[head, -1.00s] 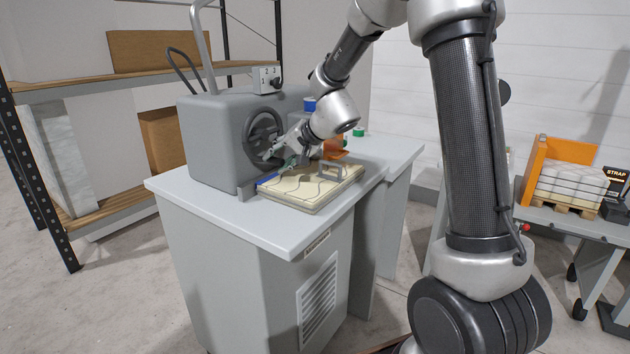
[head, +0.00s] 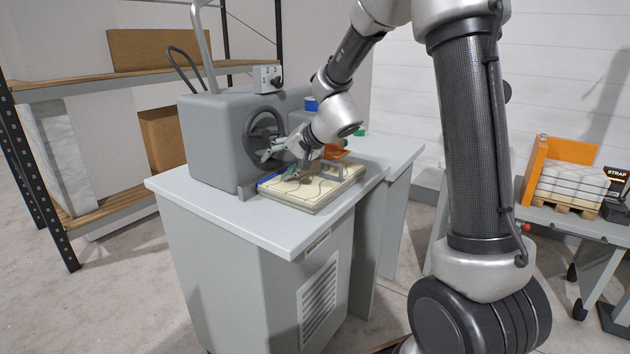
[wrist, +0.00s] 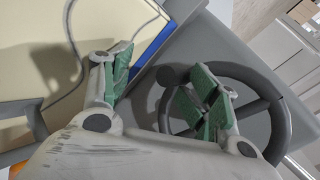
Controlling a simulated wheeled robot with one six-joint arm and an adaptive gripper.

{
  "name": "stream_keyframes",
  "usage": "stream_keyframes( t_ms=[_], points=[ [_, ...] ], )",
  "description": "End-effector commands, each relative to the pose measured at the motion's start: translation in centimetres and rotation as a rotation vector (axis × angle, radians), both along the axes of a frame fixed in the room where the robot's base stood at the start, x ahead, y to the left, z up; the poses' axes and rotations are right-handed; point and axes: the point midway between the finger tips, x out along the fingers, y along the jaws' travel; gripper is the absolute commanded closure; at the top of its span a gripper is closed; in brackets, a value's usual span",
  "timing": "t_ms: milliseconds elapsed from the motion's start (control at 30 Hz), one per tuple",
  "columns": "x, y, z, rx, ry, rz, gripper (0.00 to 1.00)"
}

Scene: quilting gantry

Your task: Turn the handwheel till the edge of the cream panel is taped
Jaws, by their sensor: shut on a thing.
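The dark handwheel (head: 264,135) is on the front of the grey machine housing (head: 215,140). My gripper (head: 280,160) is at the wheel's lower right, above the panel's corner. Exact contact at the pads is hard to see. The cream panel (head: 325,187) lies flat on the table below the gripper. A blue strip (wrist: 152,42) runs along its edge beside the wheel, partly hidden by a finger.
The grey table (head: 225,215) has bare room in front of the panel. A grey handle (head: 333,168) and a thin cord lie on the panel. An orange item (head: 335,152) and a blue roll (head: 310,104) stand behind. A small switch box (head: 267,79) tops the housing.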

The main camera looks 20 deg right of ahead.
Motion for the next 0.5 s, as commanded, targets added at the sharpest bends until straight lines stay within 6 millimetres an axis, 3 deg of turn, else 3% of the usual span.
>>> stream_keyframes(
  t_ms=[500],
  points=[
    [-4.7,-3.6,0.0,0.0,-0.001,-0.004,0.46]
  ],
)
